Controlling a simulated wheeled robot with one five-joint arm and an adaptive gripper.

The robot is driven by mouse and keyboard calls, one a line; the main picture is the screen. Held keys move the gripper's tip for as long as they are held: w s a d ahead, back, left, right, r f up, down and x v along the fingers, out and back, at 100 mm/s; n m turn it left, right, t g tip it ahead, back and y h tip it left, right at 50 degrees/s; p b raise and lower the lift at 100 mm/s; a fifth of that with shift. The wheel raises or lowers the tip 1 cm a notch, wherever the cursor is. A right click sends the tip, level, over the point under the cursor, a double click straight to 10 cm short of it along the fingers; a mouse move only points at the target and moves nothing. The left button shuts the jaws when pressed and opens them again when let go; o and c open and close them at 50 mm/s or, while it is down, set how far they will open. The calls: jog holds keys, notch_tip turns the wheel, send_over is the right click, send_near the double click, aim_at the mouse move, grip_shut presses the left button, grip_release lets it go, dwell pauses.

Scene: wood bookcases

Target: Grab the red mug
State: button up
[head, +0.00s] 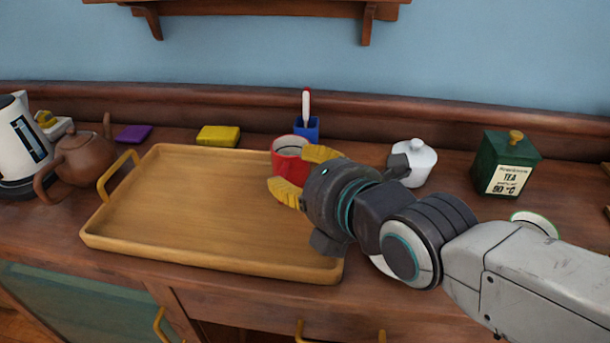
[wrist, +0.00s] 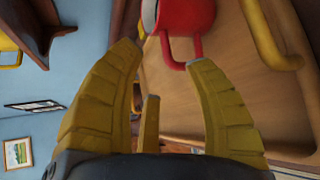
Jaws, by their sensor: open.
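The red mug (head: 289,157) stands at the back right part of the wooden tray in the head view, partly hidden behind my gripper. My gripper (head: 297,172) is open, with its yellow fingers at the mug's near right side. In the wrist view the red mug (wrist: 185,18) is at the top edge, its handle pointing toward the space between the fingers of my gripper (wrist: 168,55). The right fingertip is close to the handle; I cannot tell whether it touches. Nothing is held.
The wooden tray (head: 180,245) fills the counter's middle. A blue cup with a pen (head: 307,128) stands behind the mug. A white lidded pot (head: 418,160) and a green tea tin (head: 505,165) stand right. A brown teapot (head: 82,158) and a kettle (head: 22,140) stand left.

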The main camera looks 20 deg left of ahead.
aim_at(284, 173)
jog(key=b+x, duration=0.1)
jog(key=x, duration=0.1)
jog(key=b+x, duration=0.2)
jog(key=shift+w+f, duration=0.1)
jog(key=shift+f, duration=0.35)
jog(key=shift+b+x, duration=0.6)
jog(key=shift+x, duration=0.55)
jog(key=shift+r, duration=0.15)
jog(key=shift+c, duration=0.2)
grip_shut()
jog(key=shift+w+r, duration=0.1)
